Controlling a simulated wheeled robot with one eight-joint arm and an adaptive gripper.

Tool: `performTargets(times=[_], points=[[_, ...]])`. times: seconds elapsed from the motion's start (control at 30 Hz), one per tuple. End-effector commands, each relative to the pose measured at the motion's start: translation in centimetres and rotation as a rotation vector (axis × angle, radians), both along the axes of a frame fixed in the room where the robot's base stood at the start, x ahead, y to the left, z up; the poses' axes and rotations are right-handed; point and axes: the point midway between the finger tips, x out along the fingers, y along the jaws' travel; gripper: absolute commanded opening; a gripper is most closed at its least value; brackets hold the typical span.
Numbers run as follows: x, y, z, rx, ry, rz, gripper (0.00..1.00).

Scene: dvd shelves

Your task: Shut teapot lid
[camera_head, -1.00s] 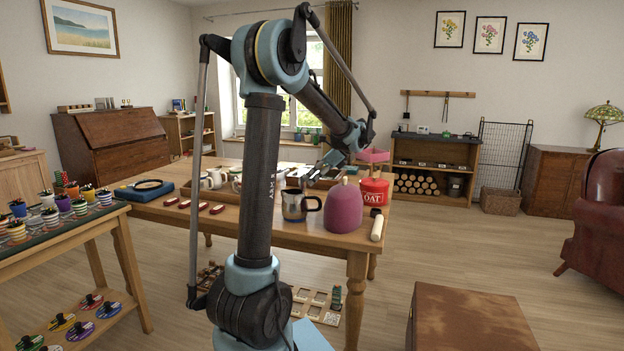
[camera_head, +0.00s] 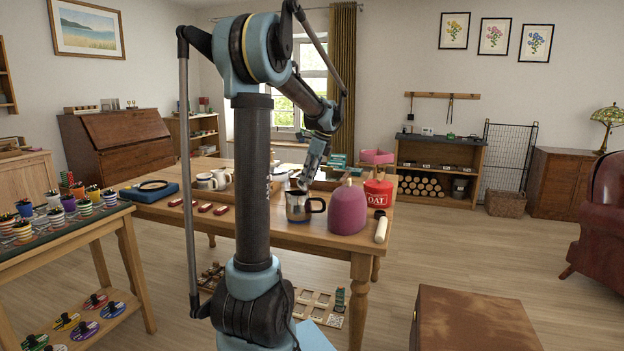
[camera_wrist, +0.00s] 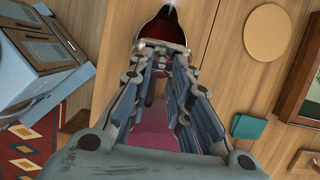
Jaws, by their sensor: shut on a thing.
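The teapot (camera_head: 298,208) is a shiny metal pot with a dark handle on its right, upright near the table's front edge. My gripper (camera_head: 304,186) points down at its top. In the wrist view, the fingertips of my gripper (camera_wrist: 161,48) are at a shiny rounded metal piece with dark red reflections, which looks like the teapot lid (camera_wrist: 163,30). The fingers are shut on it, though the exact contact is hard to see. The lid's angle cannot be told in the head view, as my gripper covers the pot's top.
A pink tea cosy (camera_head: 347,209) stands close right of the teapot, with a red canister (camera_head: 378,190) behind it. White mugs (camera_head: 206,181) stand to the left, with small red items (camera_head: 205,207) in front.

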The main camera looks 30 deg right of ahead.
Motion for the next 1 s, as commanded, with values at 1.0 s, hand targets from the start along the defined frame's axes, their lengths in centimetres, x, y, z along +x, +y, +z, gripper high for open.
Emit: performTargets(times=[1.0], points=[[4.7,4.2,-2.7,-0.593,0.644,0.002,0.00]])
